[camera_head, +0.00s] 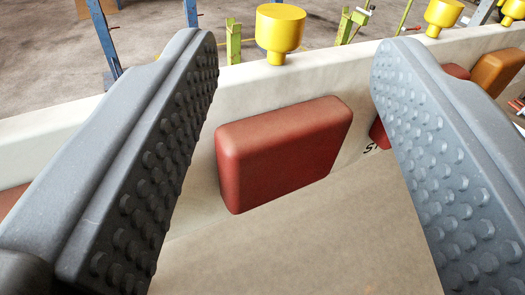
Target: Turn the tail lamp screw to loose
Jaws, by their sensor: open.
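My gripper (293,60) is open, with its two grey studded fingers on the left and right of the view. Between them, farther off, a red tail lamp (285,152) sits on the face of the cream-coloured beam (340,105). The lamp is a rounded block and the fingers appear apart from it. A yellow knob-like piece with a narrow neck (280,28) stands on top of the beam above the lamp. I cannot tell whether it is the tail lamp screw. No other screw shows on the lamp.
More yellow pieces (443,14) stand along the beam to the right. An orange block (497,70) and another red block (379,133), partly hidden by the right finger, are on the beam. Blue posts (104,40) and green posts (234,42) stand behind on the concrete floor.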

